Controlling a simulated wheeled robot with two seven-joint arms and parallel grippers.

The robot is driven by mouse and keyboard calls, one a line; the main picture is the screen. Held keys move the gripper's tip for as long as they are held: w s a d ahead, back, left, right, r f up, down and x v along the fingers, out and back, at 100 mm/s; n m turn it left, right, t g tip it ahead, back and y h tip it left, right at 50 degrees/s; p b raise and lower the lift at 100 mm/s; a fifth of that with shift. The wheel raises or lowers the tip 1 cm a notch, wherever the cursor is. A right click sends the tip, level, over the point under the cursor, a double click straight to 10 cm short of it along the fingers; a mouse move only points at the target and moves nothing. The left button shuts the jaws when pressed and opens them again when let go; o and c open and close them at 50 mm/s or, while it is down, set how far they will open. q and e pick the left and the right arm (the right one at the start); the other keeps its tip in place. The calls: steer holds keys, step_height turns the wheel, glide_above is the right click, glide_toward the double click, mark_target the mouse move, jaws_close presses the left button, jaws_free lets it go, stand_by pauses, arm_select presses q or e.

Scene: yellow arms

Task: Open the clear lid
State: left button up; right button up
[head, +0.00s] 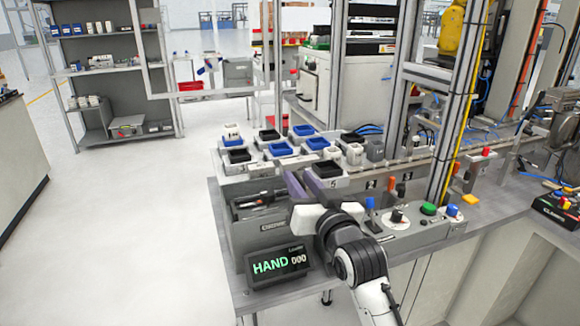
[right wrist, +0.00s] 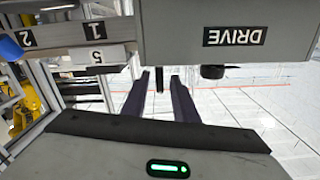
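I cannot make out a clear lid in either view. My right gripper (head: 308,186) reaches over the workbench, beside the small trays and above the right side of a grey bin (head: 240,234). Its two dark fingers also show in the right wrist view (right wrist: 160,95), apart, with a visible gap. A thin dark post (right wrist: 159,79) shows between them, with space on both sides; I cannot tell its distance. A grey box labelled DRIVE (right wrist: 180,38) appears upside down close by in that view. My left gripper is not in view.
Several small blue and black trays (head: 280,149) stand behind the gripper. A panel with a green button (head: 429,209) and knobs lies to the right. A metal post (head: 455,110) rises behind it.

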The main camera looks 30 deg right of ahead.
mark_target(263, 186)
steer(key=x, duration=0.5)
steer(key=shift+w+d, duration=0.1)
steer(key=shift+w, duration=0.3)
jaws_close()
